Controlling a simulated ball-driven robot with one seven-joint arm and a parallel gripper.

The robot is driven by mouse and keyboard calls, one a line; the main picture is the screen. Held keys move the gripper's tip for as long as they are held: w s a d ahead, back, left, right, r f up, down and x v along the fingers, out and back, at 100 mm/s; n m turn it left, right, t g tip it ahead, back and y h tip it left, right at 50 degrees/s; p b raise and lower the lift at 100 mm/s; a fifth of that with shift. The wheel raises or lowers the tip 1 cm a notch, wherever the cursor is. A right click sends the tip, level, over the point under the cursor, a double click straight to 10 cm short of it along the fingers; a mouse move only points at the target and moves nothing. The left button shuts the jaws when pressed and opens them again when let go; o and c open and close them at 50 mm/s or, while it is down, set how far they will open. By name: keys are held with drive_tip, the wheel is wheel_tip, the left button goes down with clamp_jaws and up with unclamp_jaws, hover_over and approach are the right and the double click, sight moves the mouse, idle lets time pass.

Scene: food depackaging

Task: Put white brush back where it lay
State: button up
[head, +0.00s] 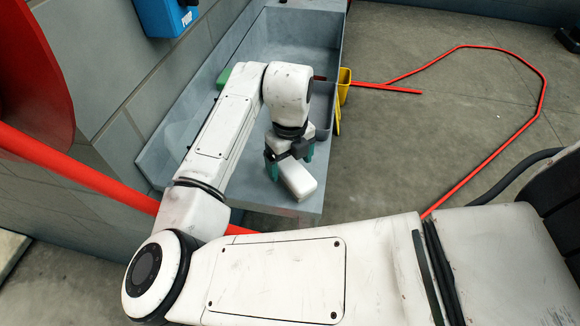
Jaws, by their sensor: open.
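A white block-like object, which looks like the white brush (299,182), lies at the near end of the grey sink counter (262,195), close to its front edge. My gripper (289,164) points down over it, with teal fingers on either side of the brush. The fingers are open; I cannot tell whether either one touches it. The far end of the brush is hidden under my gripper. My arm and wrist hide part of the counter and basin.
A green object (224,76) lies by the wall side of the basin, partly behind my arm. A yellow container (344,86) hangs at the right rim. A red hose (541,90) loops over the floor. A blue box (166,14) is on the wall.

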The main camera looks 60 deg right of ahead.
sight(290, 166)
wheel_tip(290, 166, up, 10)
drive_tip(key=shift+f+b, duration=0.15)
drive_tip(key=shift+b, duration=0.25)
